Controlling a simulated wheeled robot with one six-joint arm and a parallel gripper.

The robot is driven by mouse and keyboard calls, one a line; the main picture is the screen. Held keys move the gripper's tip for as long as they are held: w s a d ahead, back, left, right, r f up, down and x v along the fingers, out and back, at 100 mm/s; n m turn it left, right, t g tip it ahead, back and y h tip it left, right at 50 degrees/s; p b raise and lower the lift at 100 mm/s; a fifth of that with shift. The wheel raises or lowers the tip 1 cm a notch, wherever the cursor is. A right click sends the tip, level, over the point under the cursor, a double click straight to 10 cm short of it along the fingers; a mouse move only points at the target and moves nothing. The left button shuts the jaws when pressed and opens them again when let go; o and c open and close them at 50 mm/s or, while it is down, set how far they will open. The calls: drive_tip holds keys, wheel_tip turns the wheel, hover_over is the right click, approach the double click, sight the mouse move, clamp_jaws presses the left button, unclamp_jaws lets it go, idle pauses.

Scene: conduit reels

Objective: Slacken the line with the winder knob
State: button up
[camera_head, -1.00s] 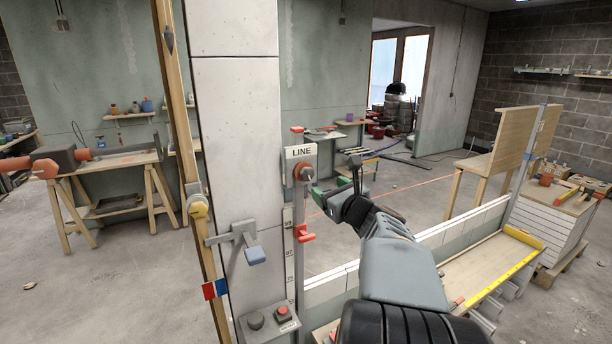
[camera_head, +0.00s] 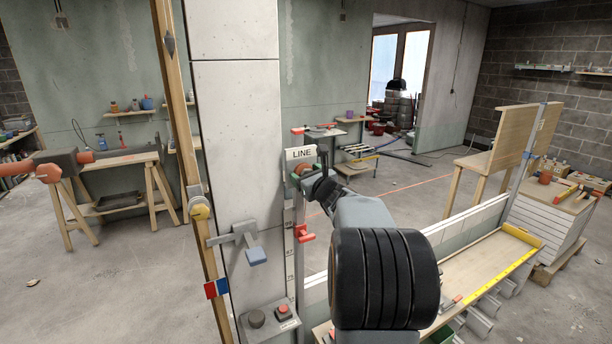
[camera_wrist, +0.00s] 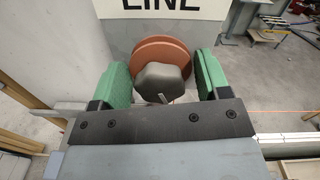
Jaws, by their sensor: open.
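The winder is an orange-brown disc (camera_wrist: 153,52) with a dark grey lobed knob (camera_wrist: 161,80) on its front, below a white plate marked LINE (camera_head: 301,154). In the wrist view my gripper (camera_wrist: 163,78) is open, with one green finger pad on each side of the knob. Gaps show between the pads and the knob. In the head view my gripper (camera_head: 308,180) is at the winder and hides most of it. An orange-red line (camera_head: 400,190) runs across the room to the right of the post.
A red hook-shaped bracket (camera_head: 304,234) sits on the post below the winder. A low white wall and plank bench (camera_head: 478,262) stand to the right.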

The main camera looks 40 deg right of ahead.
drive_tip(key=c, duration=0.9)
drive_tip(key=shift+f+b, duration=0.1)
drive_tip(key=shift+b, duration=0.25)
